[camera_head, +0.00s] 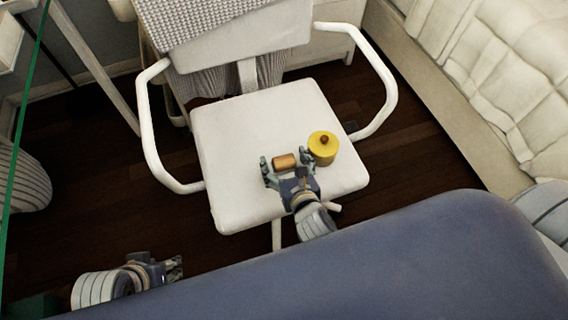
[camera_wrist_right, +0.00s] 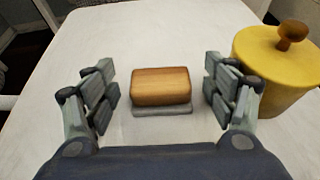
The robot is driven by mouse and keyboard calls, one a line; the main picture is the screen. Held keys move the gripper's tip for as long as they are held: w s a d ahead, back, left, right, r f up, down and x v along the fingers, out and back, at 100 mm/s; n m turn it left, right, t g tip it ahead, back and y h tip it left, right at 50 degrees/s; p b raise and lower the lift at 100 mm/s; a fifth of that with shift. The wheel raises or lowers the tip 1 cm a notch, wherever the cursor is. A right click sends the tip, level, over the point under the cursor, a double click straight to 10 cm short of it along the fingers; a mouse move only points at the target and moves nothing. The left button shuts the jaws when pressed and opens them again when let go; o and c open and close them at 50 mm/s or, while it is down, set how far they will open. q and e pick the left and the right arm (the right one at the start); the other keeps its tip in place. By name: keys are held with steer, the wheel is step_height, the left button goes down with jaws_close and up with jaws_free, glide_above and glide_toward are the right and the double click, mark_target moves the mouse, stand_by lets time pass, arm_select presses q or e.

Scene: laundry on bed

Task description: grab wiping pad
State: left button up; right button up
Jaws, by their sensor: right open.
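The wiping pad (camera_head: 285,161) is a small block with an orange-brown wooden top, lying on the white chair seat. In the right wrist view the wiping pad (camera_wrist_right: 161,88) shows a thin grey layer under the wood. My right gripper (camera_head: 286,160) is open, with one finger on each side of the pad. In the right wrist view the fingers of my right gripper (camera_wrist_right: 161,90) stand apart from the pad, with gaps on both sides. My left gripper (camera_head: 176,268) is low at the left, away from the chair, and its jaw opening is unclear.
A yellow pot (camera_head: 323,148) with a brown knob stands on the seat just right of my right gripper. The white chair (camera_head: 235,125) has curved armrests on both sides and a grey knitted cloth (camera_head: 185,18) over its back. The bed (camera_head: 500,75) is at right.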

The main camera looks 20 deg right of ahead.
steer(key=shift+w+f, duration=0.15)
steer(key=shift+w, duration=0.15)
steer(key=shift+c, duration=0.6)
steer(key=c, duration=1)
steer(key=shift+c, duration=0.2)
